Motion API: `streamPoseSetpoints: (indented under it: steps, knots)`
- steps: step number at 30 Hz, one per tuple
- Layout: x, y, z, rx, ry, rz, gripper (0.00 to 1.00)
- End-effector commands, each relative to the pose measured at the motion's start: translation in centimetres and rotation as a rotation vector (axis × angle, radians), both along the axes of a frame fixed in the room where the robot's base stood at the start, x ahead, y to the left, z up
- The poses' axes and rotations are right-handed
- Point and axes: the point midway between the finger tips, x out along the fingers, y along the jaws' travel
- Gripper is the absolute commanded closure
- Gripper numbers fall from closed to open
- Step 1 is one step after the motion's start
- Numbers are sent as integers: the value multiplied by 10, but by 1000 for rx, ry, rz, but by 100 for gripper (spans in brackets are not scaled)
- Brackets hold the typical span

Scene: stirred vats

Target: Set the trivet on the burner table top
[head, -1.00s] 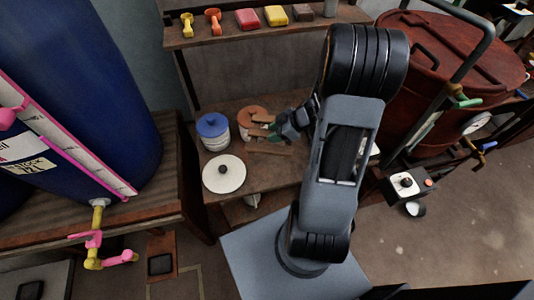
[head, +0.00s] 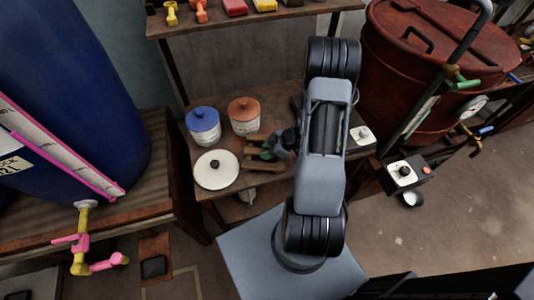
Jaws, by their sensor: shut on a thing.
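The trivet (head: 262,166) is a small frame of brown wooden slats. My gripper (head: 270,151) is shut on it, coming in from the right, and partly covers it. The trivet is over the wooden table top (head: 216,100), in front of the orange-lidded pot and right of the white round lid. I cannot tell whether it touches the table or hangs just above it. My arm hides part of the table's right side. I cannot tell for certain whether this is the burner table.
A blue-lidded pot (head: 203,125), an orange-lidded pot (head: 244,115) and a white lid (head: 216,169) stand close by. A shelf (head: 200,24) with coloured items is behind. A red-brown vat (head: 420,65) and a knob box (head: 407,175) are at right, a blue barrel (head: 70,90) at left.

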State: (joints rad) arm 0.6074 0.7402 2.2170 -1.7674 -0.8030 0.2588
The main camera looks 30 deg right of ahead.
Motion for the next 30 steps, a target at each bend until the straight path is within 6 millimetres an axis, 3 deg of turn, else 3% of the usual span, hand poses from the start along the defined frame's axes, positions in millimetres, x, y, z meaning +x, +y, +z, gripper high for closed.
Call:
streamPoseSetpoints:
  steps: [4, 17, 18, 25, 30]
  knots:
    - [0, 0, -13, 0, -1, 1, 92]
    - [0, 0, -17, 0, -1, 1, 92]
    - [0, 0, -17, 0, -1, 1, 61]
    - [0, 0, -16, 0, -1, 1, 39]
    - [0, 0, -16, 0, -1, 1, 39]
